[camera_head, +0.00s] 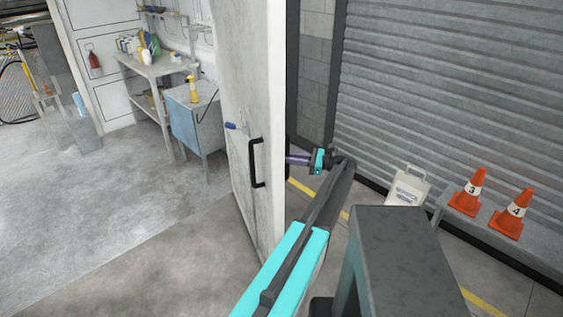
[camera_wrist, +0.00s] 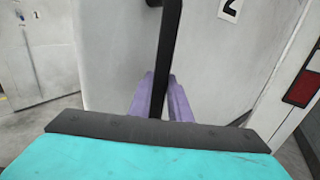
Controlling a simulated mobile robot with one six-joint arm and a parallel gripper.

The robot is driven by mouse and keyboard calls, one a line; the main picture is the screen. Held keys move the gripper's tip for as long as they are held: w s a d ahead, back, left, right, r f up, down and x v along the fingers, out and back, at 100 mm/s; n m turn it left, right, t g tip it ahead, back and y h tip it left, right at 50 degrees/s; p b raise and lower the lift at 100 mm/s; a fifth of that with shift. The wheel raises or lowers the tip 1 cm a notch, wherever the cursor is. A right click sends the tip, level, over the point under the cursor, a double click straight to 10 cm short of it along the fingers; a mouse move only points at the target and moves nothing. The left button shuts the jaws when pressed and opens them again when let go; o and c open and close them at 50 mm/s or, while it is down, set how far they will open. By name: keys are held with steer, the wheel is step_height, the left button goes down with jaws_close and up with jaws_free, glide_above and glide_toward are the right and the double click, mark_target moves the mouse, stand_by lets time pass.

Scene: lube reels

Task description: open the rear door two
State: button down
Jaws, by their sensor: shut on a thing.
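Rear door two (camera_wrist: 215,70) fills the middle of the wrist view as a white panel with a black "2" on a label (camera_wrist: 230,9). Its black vertical bar handle (camera_wrist: 168,45) runs down between the two purple fingers of my gripper (camera_wrist: 160,100), which is shut on it. In the head view my gripper (camera_head: 297,159) is at the right edge of a tall white panel (camera_head: 245,95), its fingertips partly hidden there. That panel carries another black handle (camera_head: 257,162) on its left face. I cannot tell how far door two is open.
A white frame with a red reflector (camera_wrist: 303,86) is close on the right in the wrist view. Cones (camera_head: 468,192) and a white jug (camera_head: 408,187) stand right of my arm, by a grey shutter (camera_head: 450,90). The floor (camera_head: 100,200) at left is clear; a workbench (camera_head: 160,67) stands behind.

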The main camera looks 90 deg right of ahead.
steer(key=shift+d+r, duration=0.15)
steer(key=shift+d, duration=0.05)
steer(key=c, duration=1.6)
jaws_free()
steer(key=shift+w, duration=0.2)
steer(key=shift+c, duration=0.2)
steer(key=shift+a, duration=0.1)
